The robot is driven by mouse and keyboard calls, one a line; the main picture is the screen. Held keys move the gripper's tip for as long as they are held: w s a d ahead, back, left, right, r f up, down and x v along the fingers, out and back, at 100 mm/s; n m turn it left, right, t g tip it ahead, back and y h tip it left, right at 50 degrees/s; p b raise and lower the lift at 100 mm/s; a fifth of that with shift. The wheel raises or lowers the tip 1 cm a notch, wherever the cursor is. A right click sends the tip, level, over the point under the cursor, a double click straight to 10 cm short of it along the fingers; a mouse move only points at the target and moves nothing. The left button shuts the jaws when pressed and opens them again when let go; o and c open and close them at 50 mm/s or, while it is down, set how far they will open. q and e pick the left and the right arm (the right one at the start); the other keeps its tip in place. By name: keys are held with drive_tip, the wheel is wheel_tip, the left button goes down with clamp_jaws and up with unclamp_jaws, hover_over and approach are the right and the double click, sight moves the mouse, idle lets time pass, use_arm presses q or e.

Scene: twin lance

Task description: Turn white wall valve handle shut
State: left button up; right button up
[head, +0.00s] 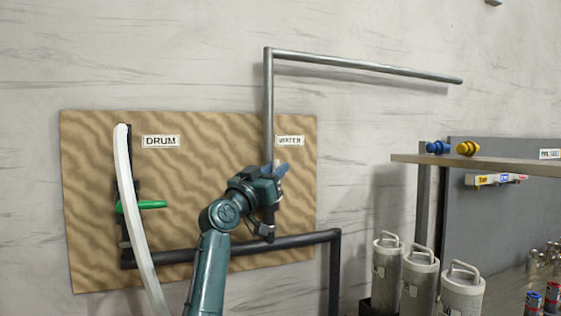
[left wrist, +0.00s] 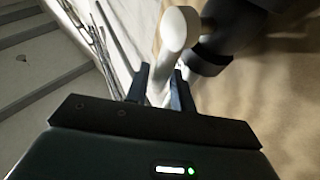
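My left gripper (head: 277,181) is at the pipe below the WATER label in the head view. In the left wrist view a white handle with a rounded end (left wrist: 178,28) stands beside a dark pipe part. Its lower part runs between the two dark fingers of my left gripper (left wrist: 160,82), one on each side. I cannot tell whether both fingers touch it. In the head view my gripper hides most of the valve and its handle. My right gripper is in neither view.
A grey pipe (head: 268,105) rises from the brown board (head: 92,180). Grey canisters (head: 419,280) and a shelf (head: 480,161) with blue and yellow fittings stand to the right.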

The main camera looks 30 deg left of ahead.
use_arm(q)
drive_tip(key=shift+x, duration=1.35)
clamp_jaws()
